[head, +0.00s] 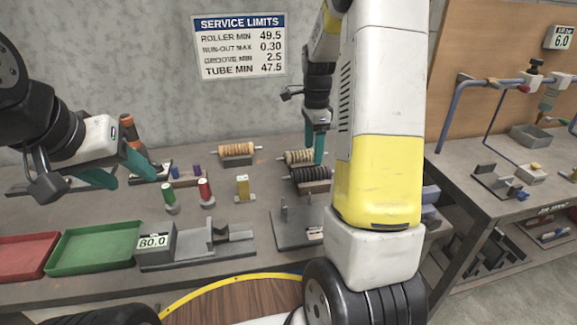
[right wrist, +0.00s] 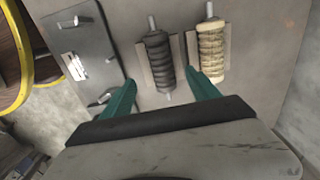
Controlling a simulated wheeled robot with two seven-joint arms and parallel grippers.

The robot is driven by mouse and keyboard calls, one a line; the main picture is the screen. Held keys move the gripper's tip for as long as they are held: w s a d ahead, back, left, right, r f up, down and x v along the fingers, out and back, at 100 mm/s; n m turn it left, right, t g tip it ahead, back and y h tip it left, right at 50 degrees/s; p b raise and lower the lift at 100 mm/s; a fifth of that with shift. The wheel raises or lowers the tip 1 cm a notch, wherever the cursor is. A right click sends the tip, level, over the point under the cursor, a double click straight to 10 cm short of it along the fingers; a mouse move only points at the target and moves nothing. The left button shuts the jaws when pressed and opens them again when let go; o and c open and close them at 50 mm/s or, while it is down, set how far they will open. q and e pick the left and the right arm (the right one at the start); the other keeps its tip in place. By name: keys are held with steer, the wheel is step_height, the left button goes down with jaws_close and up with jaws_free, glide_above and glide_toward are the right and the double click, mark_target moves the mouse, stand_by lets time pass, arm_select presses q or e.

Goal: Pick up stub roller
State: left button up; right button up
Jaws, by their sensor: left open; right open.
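Three grooved rollers lie on stands at the back of the bench: an orange-brown one (head: 237,149), a tan one (head: 300,156) and a dark one (head: 310,173). I cannot tell which is the stub roller. In the right wrist view the dark roller (right wrist: 158,60) and the tan roller (right wrist: 211,50) lie side by side. My right gripper (right wrist: 161,80) is open and empty; its fingertips appear on either side of the dark roller's near end, above it. It also shows in the head view (head: 319,148). My left gripper (head: 130,172) is open and empty over the bench's left side.
A red tray (head: 25,255), a green tray (head: 95,248) and a gauge reading 80.0 (head: 155,246) stand in front. A grey plate fixture (head: 290,232) lies before the rollers. A second bench is at right.

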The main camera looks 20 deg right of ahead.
mark_target(312, 168)
steer(key=f, duration=0.7)
steer(key=shift+w+f, duration=0.2)
steer(key=shift+f, duration=0.2)
jaws_close()
